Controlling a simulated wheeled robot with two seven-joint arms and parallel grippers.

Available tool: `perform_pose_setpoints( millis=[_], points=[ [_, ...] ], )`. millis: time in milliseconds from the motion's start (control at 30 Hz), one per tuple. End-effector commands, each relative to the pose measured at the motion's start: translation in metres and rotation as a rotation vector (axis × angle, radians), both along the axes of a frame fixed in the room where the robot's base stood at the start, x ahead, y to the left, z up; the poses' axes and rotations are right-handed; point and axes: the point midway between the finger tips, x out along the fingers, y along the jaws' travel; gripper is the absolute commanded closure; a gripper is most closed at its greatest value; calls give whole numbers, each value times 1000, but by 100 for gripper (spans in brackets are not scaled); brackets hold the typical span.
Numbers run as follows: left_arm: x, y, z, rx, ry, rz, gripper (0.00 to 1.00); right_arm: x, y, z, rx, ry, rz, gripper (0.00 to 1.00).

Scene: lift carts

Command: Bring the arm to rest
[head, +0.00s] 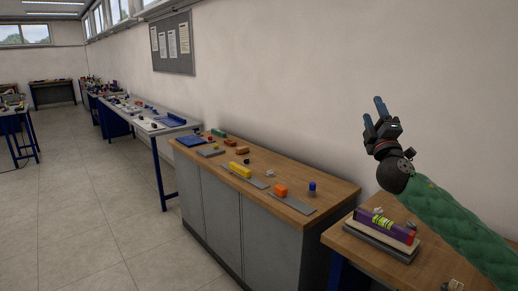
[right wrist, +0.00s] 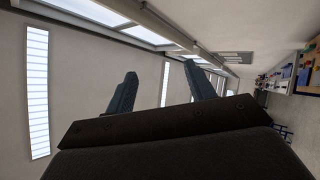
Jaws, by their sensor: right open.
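My right arm comes in from the right in the head view, in a green padded sleeve. Its right gripper (head: 375,112) is raised in front of the bare wall, its fingers pointing up. The two blue-grey fingers stand apart with nothing between them. In the right wrist view, the right gripper (right wrist: 162,90) shows its fingers spread and empty against the ceiling lights and windows. My left gripper is in neither view.
Tiled floor (head: 100,215) lies open at left.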

Motion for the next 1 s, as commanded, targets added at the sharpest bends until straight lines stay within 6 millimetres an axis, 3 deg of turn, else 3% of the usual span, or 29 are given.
perform_pose_setpoints(
  millis=[167, 367, 500, 700, 1000],
  points=[
    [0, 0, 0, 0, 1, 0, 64, -1, -11, -79, 339, 221, -84, 46],
    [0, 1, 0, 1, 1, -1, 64, -22, -3, -193, 629, 521, -172, 46],
    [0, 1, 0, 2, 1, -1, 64, -48, 12, -268, 768, 717, -215, 46],
    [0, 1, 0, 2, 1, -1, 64, -94, 39, -360, 914, 962, -248, 46],
    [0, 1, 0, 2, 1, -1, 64, -168, 83, -465, 1082, 1229, -235, 46]
  ],
)
